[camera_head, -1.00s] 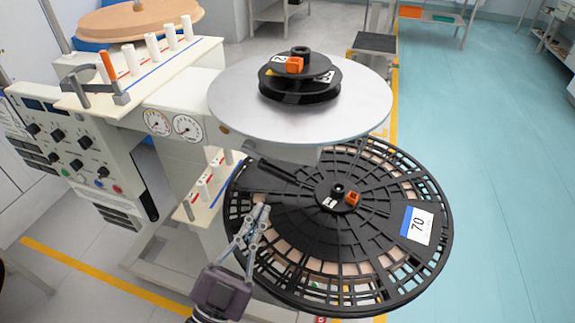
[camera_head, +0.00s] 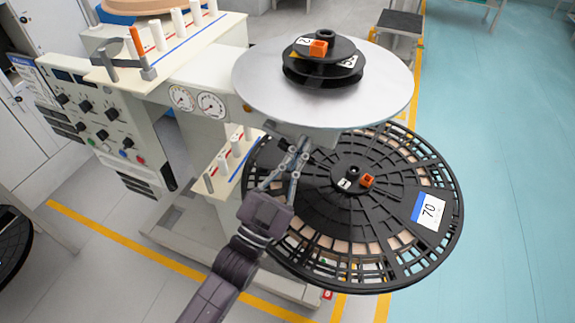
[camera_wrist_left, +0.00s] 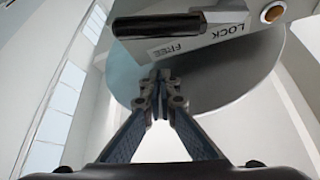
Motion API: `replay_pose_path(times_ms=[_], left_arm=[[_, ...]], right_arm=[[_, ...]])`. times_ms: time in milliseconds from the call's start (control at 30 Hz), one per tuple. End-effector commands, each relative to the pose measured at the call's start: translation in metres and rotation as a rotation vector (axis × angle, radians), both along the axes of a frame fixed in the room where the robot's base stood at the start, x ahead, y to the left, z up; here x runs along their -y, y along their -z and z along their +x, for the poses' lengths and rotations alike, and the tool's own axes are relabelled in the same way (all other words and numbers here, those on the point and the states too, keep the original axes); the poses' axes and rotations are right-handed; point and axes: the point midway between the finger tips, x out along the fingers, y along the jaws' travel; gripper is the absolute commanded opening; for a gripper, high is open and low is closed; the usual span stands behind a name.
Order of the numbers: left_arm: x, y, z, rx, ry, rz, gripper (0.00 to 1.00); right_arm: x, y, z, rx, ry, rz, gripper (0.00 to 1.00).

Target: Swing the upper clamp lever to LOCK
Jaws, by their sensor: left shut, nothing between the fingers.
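The upper clamp lever (camera_wrist_left: 160,23) shows in the left wrist view as a black cylindrical handle at the top, in front of a pale bracket marked FREE (camera_wrist_left: 173,50) and LOCK (camera_wrist_left: 228,31). The handle lies closer to FREE. My left gripper (camera_wrist_left: 159,76) is shut and empty, with its fingertips below the handle in the picture and apart from it. In the head view the left gripper (camera_head: 296,150) reaches under the front edge of the upper platter (camera_head: 262,95). The lever is mostly hidden there. My right gripper is not in view.
A small black reel (camera_head: 322,74) sits on the upper platter. White guide posts (camera_head: 236,147) and the control panel (camera_head: 100,128) stand to the left. Open floor lies at right.

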Motion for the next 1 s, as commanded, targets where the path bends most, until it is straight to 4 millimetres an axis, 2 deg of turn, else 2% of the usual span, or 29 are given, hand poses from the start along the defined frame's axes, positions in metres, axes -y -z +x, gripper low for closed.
replay_pose_path(times_ms=[33,100,300,1000], left_arm=[[-0.004,0.016,0.002,-0.012,-0.002,0.007,0.0],[-0.007,0.024,0.004,-0.01,-0.002,0.006,0.0],[-0.011,0.037,0.008,-0.007,-0.002,0.004,0.0],[-0.013,0.044,0.009,0.009,-0.001,0.05,0.0]], right_arm=[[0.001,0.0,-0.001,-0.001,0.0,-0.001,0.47],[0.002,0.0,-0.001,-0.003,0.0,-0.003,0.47],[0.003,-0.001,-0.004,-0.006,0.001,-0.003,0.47],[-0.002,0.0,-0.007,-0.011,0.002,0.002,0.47]])
